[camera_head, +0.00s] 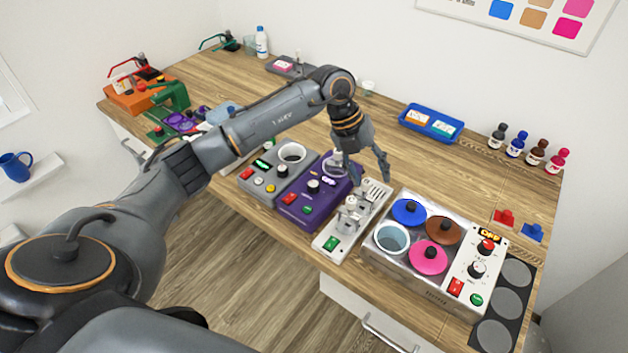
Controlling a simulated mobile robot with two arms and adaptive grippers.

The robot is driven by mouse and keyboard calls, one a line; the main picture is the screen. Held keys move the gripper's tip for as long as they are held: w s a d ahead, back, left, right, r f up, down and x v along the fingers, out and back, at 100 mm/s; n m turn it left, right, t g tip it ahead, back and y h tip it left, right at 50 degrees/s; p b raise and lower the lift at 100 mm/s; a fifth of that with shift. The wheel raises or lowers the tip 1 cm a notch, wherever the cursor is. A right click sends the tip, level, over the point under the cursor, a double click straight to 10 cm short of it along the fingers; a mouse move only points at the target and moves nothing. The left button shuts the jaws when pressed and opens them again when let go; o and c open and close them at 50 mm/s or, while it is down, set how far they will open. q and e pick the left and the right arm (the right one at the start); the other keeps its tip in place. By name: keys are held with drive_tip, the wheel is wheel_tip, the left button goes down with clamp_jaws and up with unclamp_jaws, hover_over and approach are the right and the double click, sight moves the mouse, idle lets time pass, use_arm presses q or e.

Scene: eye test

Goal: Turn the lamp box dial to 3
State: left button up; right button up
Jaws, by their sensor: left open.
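My left gripper (371,178) is open and points down, its fingers apart above the bench between a purple box and a white device. The purple box (291,211) has a black dial (313,187), a red switch, a green button and a small lit display. A round, clear part at its back is partly behind my gripper. I cannot tell for certain which box is the lamp box, and the dial's numbers are too small to read. The gripper is to the right of this dial, apart from it. My right gripper is not in view.
A grey box (262,190) with its own black dial stands left of the purple one. The white device (329,244) with metal parts is to the right, then a bath (408,279) with coloured lids and knobs. Bottles and a blue tray (405,123) stand behind. Bare wood lies behind my gripper.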

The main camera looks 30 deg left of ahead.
sight(314, 184)
use_arm(q)
drive_tip(key=a+r+n+g+y, duration=0.1)
drive_tip(key=a+r+y, duration=0.15)
drive_tip(key=a, duration=0.45)
drive_tip(key=a+r+n+y, duration=0.1)
drive_tip(key=a+n+y, duration=0.15)
drive_tip(key=a, duration=0.35)
drive_tip(key=shift+m, duration=0.45)
drive_tip(key=f+p, duration=0.1)
drive_tip(key=f, duration=0.3)
drive_tip(key=f+p, duration=0.2)
drive_tip(key=f, duration=0.2)
drive_tip(key=s+f+p, duration=0.1)
drive_tip(key=f, duration=0.3)
drive_tip(key=shift+a+f+p, duration=0.2)
drive_tip(key=shift+a+p, duration=0.1)
drive_tip(key=shift+a, duration=0.05)
drive_tip(key=shift+f, duration=0.75)
drive_tip(key=shift+w, duration=0.1)
clamp_jaws()
